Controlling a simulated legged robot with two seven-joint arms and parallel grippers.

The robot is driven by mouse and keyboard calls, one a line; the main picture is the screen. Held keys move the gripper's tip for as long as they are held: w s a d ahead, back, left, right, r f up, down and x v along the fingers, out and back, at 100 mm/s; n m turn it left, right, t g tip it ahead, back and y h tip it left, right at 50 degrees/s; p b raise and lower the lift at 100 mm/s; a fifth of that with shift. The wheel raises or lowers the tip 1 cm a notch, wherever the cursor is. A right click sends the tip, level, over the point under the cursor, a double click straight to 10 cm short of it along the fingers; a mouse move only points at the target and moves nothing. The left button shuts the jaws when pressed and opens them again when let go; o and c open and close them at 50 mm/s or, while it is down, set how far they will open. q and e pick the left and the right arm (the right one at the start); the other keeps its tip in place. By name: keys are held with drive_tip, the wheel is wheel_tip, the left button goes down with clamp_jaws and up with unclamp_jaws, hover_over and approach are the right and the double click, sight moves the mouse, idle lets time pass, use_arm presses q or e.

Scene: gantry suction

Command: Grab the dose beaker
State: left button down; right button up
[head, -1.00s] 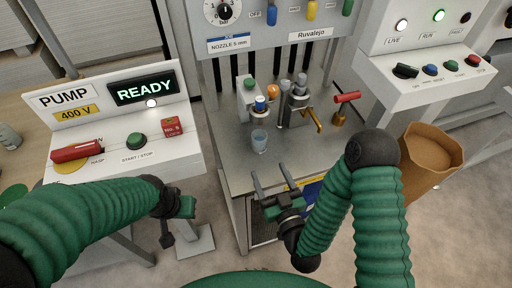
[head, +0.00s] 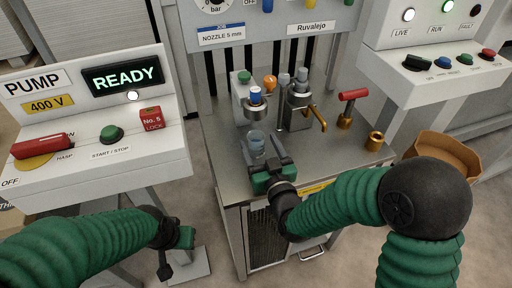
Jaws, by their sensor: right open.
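The dose beaker (head: 256,138) is a small clear cup with a bluish tint. It stands upright on the steel bench top (head: 222,150), below a nozzle with a blue cap (head: 256,96). My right gripper (head: 262,152) is open at the beaker's near side. Its fingers point toward the beaker and appear to lie on either side of its lower part; I cannot tell whether they touch it. My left gripper (head: 176,240) hangs low at the left, off the bench, and its jaws are not clear.
A metal fixture with a brass lever (head: 316,118) stands right of the beaker. A red-handled tool (head: 350,98) and a brass ring (head: 375,141) are farther right. The pump panel (head: 90,115) reads READY at the left. A brown bin (head: 445,150) stands right of the bench.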

drive_tip(key=shift+w+a, duration=0.1)
drive_tip(key=shift+w, duration=0.65)
drive_tip(key=shift+s+a, duration=0.1)
drive_tip(key=shift+a, duration=0.1)
drive_tip(key=shift+c, duration=0.3)
drive_tip(key=shift+a, duration=0.1)
drive_tip(key=shift+c, duration=1.1)
clamp_jaws()
